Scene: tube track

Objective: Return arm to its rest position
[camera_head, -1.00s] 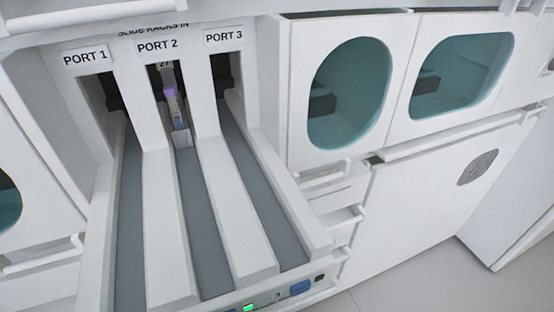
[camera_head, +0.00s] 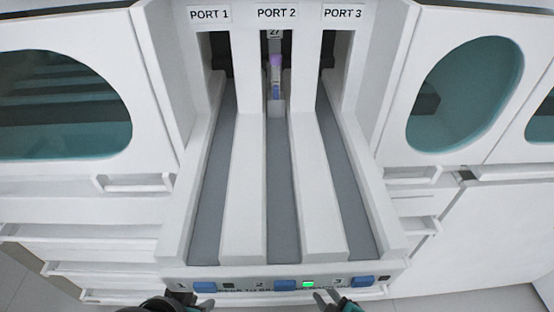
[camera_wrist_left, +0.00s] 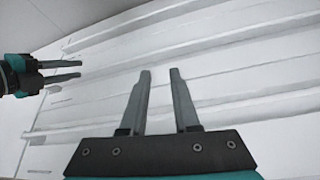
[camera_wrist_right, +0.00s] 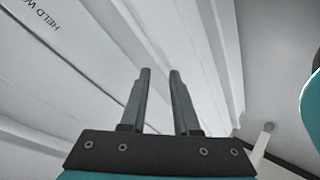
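My left gripper (camera_head: 204,303) shows at the bottom edge of the head view, in front of the machine's front panel. Its fingers are apart and empty in the left wrist view (camera_wrist_left: 160,72). My right gripper (camera_head: 326,296) is also low in the head view, near the panel's lit green light. Its fingers are apart with nothing between them in the right wrist view (camera_wrist_right: 160,72). The right gripper also shows at the left of the left wrist view (camera_wrist_left: 80,70). A slide rack with a purple-topped tube (camera_head: 276,75) stands deep in the PORT 2 lane, apart from both grippers.
The three-lane track (camera_head: 283,200) lies ahead. The PORT 1 and PORT 3 lanes look empty. The front panel has blue buttons (camera_head: 285,285) and a green light (camera_head: 308,284). Cabinets with teal windows (camera_head: 62,105) and protruding handles (camera_head: 134,182) flank the track.

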